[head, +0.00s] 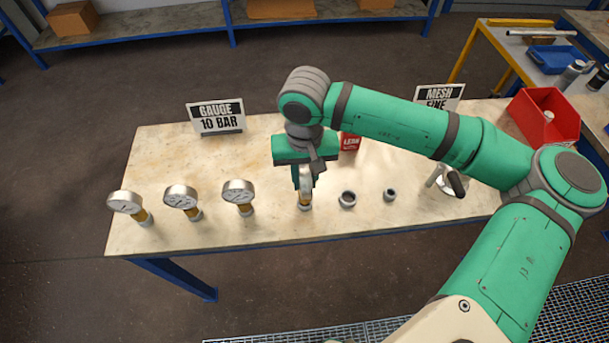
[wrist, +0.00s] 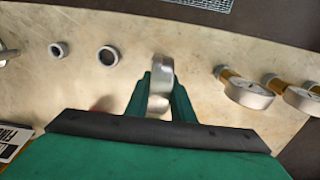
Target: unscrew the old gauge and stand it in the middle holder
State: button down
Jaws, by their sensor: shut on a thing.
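My gripper (head: 305,180) is shut on a round gauge with a brass stem (head: 306,188), near the table's front edge. The held gauge also shows edge-on between my fingers in the wrist view (wrist: 160,85). It looks upright, with its lower end at a grey ring holder (head: 305,206); I cannot tell whether it is fully seated. Three more silver-faced gauges with brass stems stand to the left: a far-left one (head: 126,203), a second (head: 183,198) and a third (head: 239,194). Two empty grey rings, a wider one (head: 347,200) and a narrower one (head: 390,195), are to the right.
A red "LEAK" box (head: 350,142) is behind my gripper. A metal fitting with a handle (head: 447,182) and a red bin (head: 545,115) are at the right.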

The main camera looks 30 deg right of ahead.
jog(key=shift+f, duration=0.7)
jog(key=c, duration=1.4)
grip_release()
jog(key=shift+c, duration=0.2)
jog(key=shift+r, duration=0.1)
notch_tip(320, 180, up, 10)
jog(key=shift+w+r, duration=0.1)
jog(key=shift+s+r, duration=0.2)
jog(key=shift+r, duration=0.05)
